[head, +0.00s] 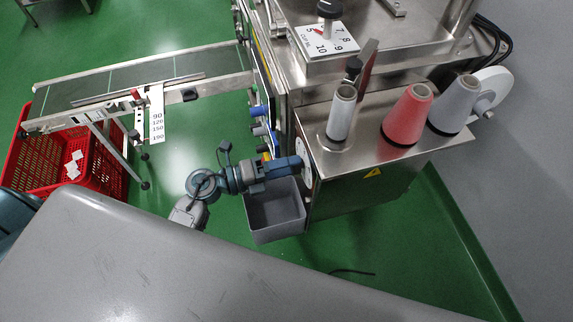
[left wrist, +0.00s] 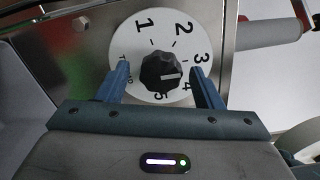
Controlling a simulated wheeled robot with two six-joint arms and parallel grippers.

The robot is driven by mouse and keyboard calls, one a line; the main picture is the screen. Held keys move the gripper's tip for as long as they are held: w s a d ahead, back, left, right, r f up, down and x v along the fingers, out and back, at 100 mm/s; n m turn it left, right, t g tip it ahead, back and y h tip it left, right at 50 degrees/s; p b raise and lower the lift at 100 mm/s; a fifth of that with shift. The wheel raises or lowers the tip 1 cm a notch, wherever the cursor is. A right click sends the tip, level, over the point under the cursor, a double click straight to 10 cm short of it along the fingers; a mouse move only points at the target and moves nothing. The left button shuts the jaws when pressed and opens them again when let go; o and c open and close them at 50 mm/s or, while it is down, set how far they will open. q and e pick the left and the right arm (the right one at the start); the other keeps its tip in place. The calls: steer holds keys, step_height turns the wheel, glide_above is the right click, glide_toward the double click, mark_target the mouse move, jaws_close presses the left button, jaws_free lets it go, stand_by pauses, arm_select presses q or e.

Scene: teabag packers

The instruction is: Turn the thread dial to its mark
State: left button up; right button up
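The thread dial (left wrist: 148,35) is a white round plate with black numbers on the steel machine's side. Its black knob (left wrist: 161,72) sits in the middle, with a pale pointer line on its face. In the left wrist view my left gripper (left wrist: 163,72) is open, with one blue finger on each side of the knob and gaps between. In the head view the left gripper (head: 300,163) reaches the dial (head: 305,160), which shows only as a sliver, and the knob is hidden. Some dial numbers are covered by the fingers. My right gripper is not in view.
A grey bin (head: 275,222) hangs below the left arm. Thread cones, white (head: 341,115), red (head: 407,115) and grey (head: 455,105), stand on the machine's steel shelf (head: 335,160). Another numbered dial (head: 325,42) is on top. A conveyor (head: 70,92) and a red crate (head: 95,180) are left.

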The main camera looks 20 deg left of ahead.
arm_select(q)
steer(key=b+v, duration=0.3)
steer(key=v, duration=0.8)
stand_by(0.3)
steer(key=shift+d, duration=0.1)
stand_by(0.4)
